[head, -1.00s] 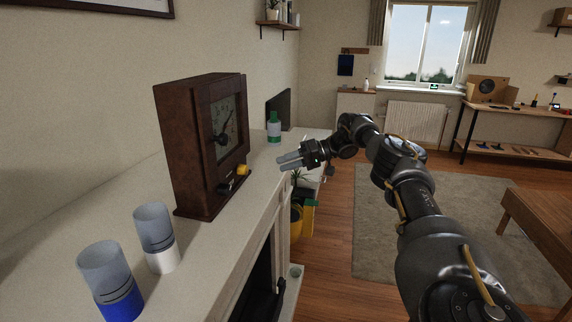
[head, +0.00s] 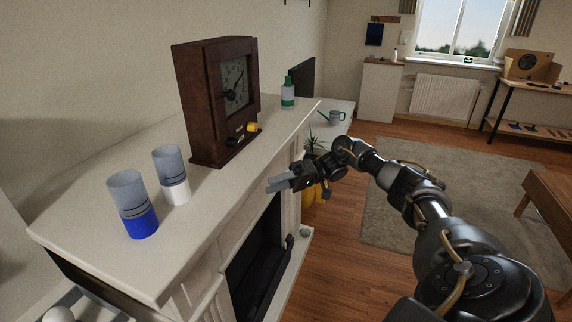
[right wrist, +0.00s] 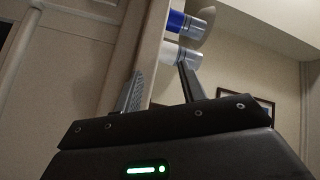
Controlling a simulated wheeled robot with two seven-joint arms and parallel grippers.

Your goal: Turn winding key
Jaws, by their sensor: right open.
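A brown wooden clock (head: 205,105) stands upright on the mantel, its dial (head: 235,84) facing right. A dark knob or key (head: 230,95) sits at the dial. Below it, low on the front, are a yellow piece (head: 253,127) and a small dark part; I cannot tell for sure which of these is the winding key. My right gripper (head: 271,186) is open and empty, just off the mantel's front edge, lower than the clock and apart from it. In the right wrist view its two fingers (right wrist: 161,85) are spread. My left gripper is not in view.
A blue-based cup (head: 134,205) and a white-based cup (head: 171,175) stand on the mantel (head: 85,200), left of the clock. A green-capped bottle (head: 288,93) stands beyond it. The fireplace front lies below my right gripper; open floor and a rug (head: 400,215) lie to the right.

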